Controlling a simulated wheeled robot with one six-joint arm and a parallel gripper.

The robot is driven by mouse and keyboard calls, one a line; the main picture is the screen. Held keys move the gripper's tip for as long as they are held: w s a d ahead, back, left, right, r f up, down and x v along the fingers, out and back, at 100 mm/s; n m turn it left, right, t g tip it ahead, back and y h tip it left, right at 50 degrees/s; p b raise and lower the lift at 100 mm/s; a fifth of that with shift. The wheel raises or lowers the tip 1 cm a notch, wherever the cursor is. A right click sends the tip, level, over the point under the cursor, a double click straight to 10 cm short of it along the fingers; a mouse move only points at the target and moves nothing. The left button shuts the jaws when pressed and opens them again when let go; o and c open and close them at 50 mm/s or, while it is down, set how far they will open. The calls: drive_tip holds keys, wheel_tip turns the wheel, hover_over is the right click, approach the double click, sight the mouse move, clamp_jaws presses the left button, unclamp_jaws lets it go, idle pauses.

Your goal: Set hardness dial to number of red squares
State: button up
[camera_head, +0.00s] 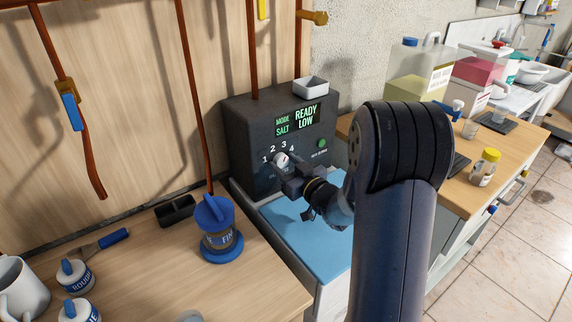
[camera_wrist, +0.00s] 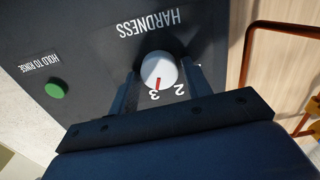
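The hardness dial (camera_head: 281,159) is a white round knob on the front of a dark machine (camera_head: 243,130), with numbers 1 to 4 arced above it. In the wrist view the dial (camera_wrist: 160,68) has a red pointer mark lying toward the 3. My gripper (camera_head: 291,174) is at the machine's front, close to the dial. In the wrist view my gripper (camera_wrist: 161,85) has one finger on each side of the dial, with small gaps visible, so it looks open around it. I see no red squares in these frames.
The display (camera_head: 298,119) reads MODE SALT, READY LOW. A green button (camera_head: 322,143) sits right of the dial. A white dish (camera_head: 311,86) stands on the machine. A blue mat (camera_head: 309,245) lies in front. A blue-lidded jar (camera_head: 219,240) stands at left. Copper pipes (camera_head: 190,85) run along the wall.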

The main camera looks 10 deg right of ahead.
drive_tip(key=shift+o, duration=1.1)
drive_tip(key=shift+s, duration=0.1)
drive_tip(key=v, duration=1)
drive_tip(key=shift+s+d+b, duration=0.15)
drive_tip(key=shift+s+b, duration=0.15)
drive_tip(key=shift+b, duration=0.15)
drive_tip(key=p+x, duration=0.1)
drive_tip(key=x, duration=0.9)
drive_tip(key=shift+w, duration=0.35)
drive_tip(key=shift+w+a, duration=0.15)
drive_tip(key=shift+a, duration=0.05)
